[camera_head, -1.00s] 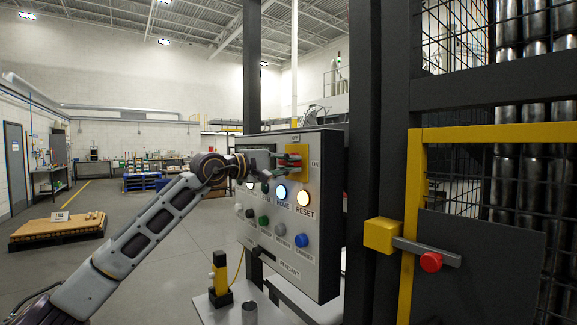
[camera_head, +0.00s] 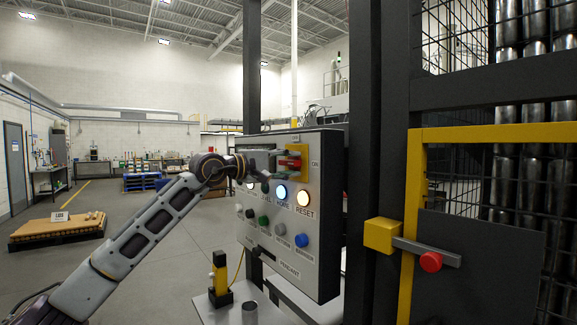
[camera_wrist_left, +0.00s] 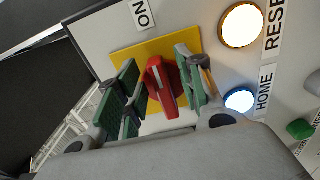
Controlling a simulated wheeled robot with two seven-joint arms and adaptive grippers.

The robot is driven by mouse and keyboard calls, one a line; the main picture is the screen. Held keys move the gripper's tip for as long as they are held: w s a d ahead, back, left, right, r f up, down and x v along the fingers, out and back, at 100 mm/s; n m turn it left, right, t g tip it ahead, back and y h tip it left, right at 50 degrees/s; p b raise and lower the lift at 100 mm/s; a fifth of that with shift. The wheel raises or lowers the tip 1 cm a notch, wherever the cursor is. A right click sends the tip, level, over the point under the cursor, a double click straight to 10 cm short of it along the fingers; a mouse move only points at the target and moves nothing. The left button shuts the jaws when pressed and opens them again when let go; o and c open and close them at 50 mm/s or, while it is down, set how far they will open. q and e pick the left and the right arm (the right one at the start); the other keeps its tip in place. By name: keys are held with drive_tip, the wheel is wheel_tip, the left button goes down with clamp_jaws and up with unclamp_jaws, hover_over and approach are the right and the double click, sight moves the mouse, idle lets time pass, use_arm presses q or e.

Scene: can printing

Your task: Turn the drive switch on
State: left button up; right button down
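The drive switch is a red handle (camera_head: 290,164) on a yellow plate (camera_head: 296,149) at the top right of the grey control panel. An ON label (camera_head: 315,163) is right of the plate. In the head view the handle appears to lie sideways. My left gripper (camera_head: 277,161) is in front of it. In the left wrist view the gripper (camera_wrist_left: 158,88) is open, its green-padded fingers on either side of the red handle (camera_wrist_left: 162,84). A gap shows on the left of the handle; the right finger is closer. The handle's pivot is partly hidden. My right gripper is not in view.
Below the switch are lit RESET (camera_head: 304,198) and blue (camera_head: 281,193) buttons, with several more buttons lower down. Dark posts and a mesh cage with a yellow frame (camera_head: 413,190) stand right of the panel. Open floor (camera_head: 160,240) lies to the left.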

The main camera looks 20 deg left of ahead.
use_arm(q)
drive_tip(key=v, duration=1.1)
drive_tip(key=shift+s+a, duration=0.3)
idle(0.7)
